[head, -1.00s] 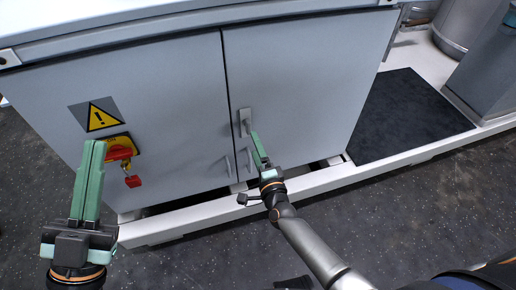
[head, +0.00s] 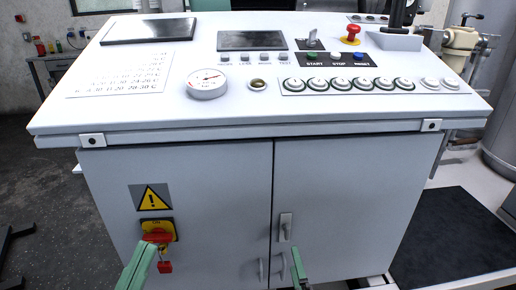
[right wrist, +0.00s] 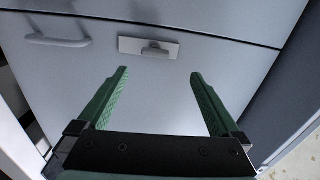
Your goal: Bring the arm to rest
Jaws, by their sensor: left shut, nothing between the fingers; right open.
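My left gripper (head: 138,268) shows as green fingers at the bottom edge of the head view, shut and empty, in front of the cabinet below the red and yellow switch. My right gripper (head: 297,264) shows only a green fingertip part at the bottom of the head view, near the cabinet's door handle. In the right wrist view my right gripper (right wrist: 160,88) is open, with nothing between its two green fingers. The cabinet's latch (right wrist: 150,48) lies beyond the fingertips there, apart from them. My arms are mostly below the head view.
The grey cabinet (head: 350,190) stands close in front, with a sloped control panel (head: 190,55) on top. A rotary switch (head: 158,232) with a red padlock sits on its left door. A dark mat (head: 450,235) lies to the right. Dark floor is open at left.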

